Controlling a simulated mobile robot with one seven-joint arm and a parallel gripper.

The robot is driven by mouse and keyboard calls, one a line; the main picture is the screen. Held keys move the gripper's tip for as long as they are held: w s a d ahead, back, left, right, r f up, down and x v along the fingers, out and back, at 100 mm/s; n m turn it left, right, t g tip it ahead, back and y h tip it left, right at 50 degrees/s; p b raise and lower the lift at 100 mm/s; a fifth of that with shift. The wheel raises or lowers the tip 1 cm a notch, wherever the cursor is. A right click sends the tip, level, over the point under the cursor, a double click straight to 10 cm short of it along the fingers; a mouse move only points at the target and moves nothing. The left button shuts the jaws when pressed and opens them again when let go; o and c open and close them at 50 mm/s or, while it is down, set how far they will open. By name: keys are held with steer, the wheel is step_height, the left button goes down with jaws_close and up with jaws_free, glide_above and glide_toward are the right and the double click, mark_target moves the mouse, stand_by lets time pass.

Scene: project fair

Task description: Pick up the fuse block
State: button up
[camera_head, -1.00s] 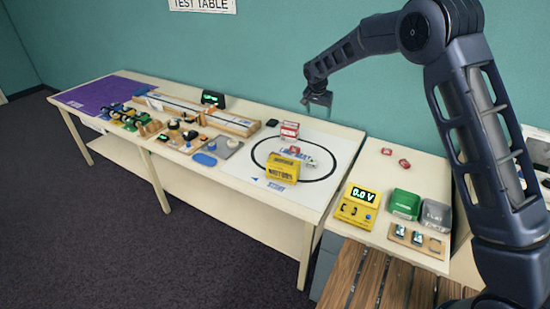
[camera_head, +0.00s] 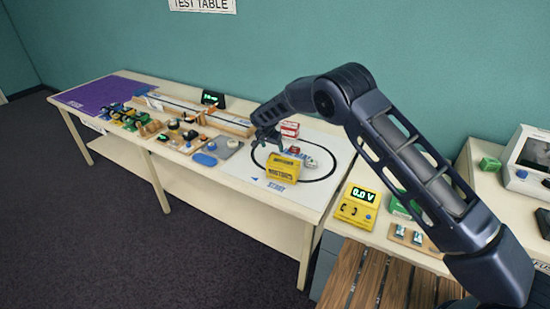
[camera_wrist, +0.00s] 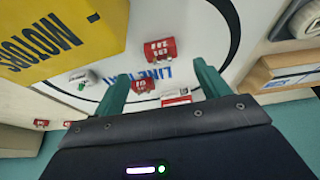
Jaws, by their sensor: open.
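No thing in view carries a readable fuse label, so I cannot tell which is the fuse block. A red-and-white box (camera_head: 290,130) stands toward the back of the white track sheet (camera_head: 232,168). A small red piece (camera_head: 294,150) sits in front of it. In the wrist view, two red pieces with white lettering, one farther (camera_wrist: 160,49) and one nearer (camera_wrist: 143,86), show between my fingers. My gripper (camera_head: 267,137) is open and empty above the sheet's left side, left of the red-and-white box; its green fingers also show in the wrist view (camera_wrist: 162,74).
A yellow MOTORS box (camera_head: 283,171) stands close to the gripper, also large in the wrist view (camera_wrist: 60,38). A small pale car (camera_head: 311,161) is beside it. A yellow meter (camera_head: 355,208) stands on the right table. Boards with parts crowd the table left of the sheet.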

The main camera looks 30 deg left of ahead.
steer(key=shift+x, duration=3.65)
steer(key=shift+a, duration=0.15)
steer(key=c, duration=1.1)
steer(key=shift+o, duration=0.2)
step_height(320, 180, up, 20)
